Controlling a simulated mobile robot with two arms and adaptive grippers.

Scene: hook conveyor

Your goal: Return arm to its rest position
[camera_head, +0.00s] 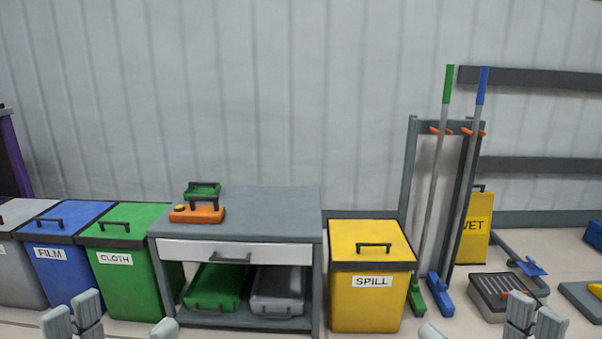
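My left gripper (120,321) shows at the bottom left edge, with grey fingertips spread apart and nothing between them. My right gripper (482,324) shows at the bottom right edge, also with its fingertips spread and nothing between them. Only the fingertips of both are in view. The arms behind them are below the picture, so their pose is hidden. Neither gripper appears to hold anything.
A grey workbench (275,208) with a drawer stands against the wall. Beside it are blue FILM (52,275), green CLOTH (125,285) and yellow SPILL (368,300) bins. A broom rack (408,175) and floor tray (508,295) stand right.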

